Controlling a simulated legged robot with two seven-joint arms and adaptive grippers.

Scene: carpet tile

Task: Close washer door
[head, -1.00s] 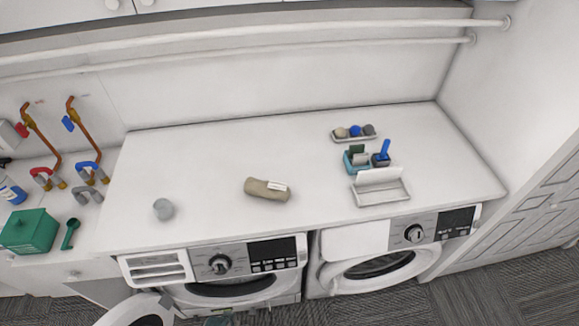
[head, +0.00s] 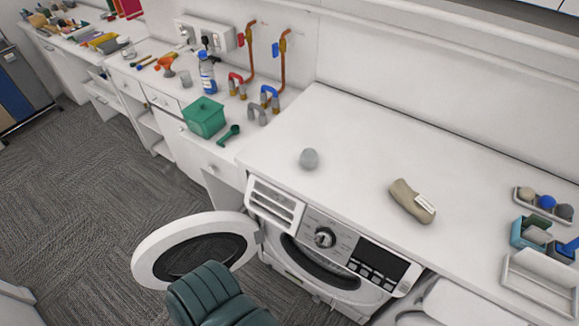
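The washer (head: 318,262) is a white front-loader under the white counter, with a dial and dark display on its front panel. Its round door (head: 158,238), a white ring with dark glass, stands swung wide open to the left of the machine. The washer opening (head: 308,263) is partly visible behind the door's hinge side. A dark green ribbed form at the bottom centre covers the door's lower right part; I cannot tell whether it touches the door. Neither gripper can be made out in the head view.
A green box (head: 204,117) and scoop (head: 229,135) sit on the left counter. Carpet floor (head: 90,215) left of the door is clear.

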